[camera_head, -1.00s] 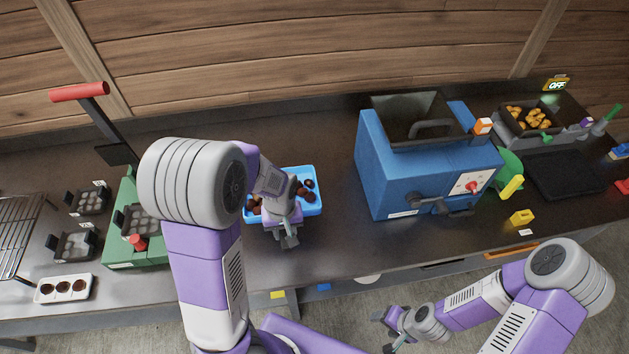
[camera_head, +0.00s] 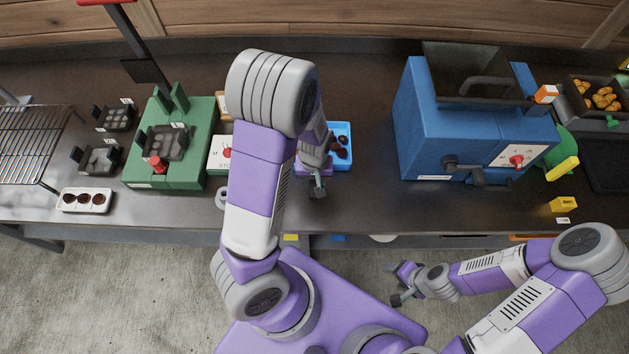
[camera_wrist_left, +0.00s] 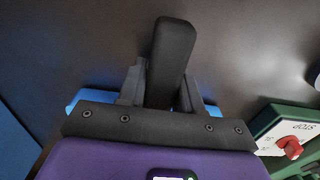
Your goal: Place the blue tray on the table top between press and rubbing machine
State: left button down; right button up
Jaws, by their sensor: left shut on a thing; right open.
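The blue tray (camera_head: 345,133) is on or just above the dark table top (camera_head: 372,190), holding dark brown chestnuts; I cannot tell whether it touches. It lies between the green press (camera_head: 190,178) on the left and the blue machine (camera_head: 425,120), likely the rubbing machine, on the right. My left gripper (camera_head: 318,188) is shut on the tray's near side, and my arm hides its left part. In the left wrist view only slivers of the tray (camera_wrist_left: 212,110) show behind the fingers (camera_wrist_left: 160,85). My right gripper (camera_head: 398,286) is open and empty, below the table's front edge.
A white control box (camera_head: 219,152) with a red knob stands between press and tray, partly behind my arm. A wire rack (camera_head: 28,140), small black moulds (camera_head: 97,158) and a white dish (camera_head: 84,200) are at left. Table right of the tray is clear up to the blue machine.

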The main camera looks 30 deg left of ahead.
pick_arm(q)
jog(key=shift+w, duration=0.1)
jog(key=shift+f, duration=0.15)
jog(key=c, duration=0.8)
grip_release()
jog(key=shift+o, duration=0.2)
notch_tip(320, 180, up, 12)
jog(key=p, duration=0.5)
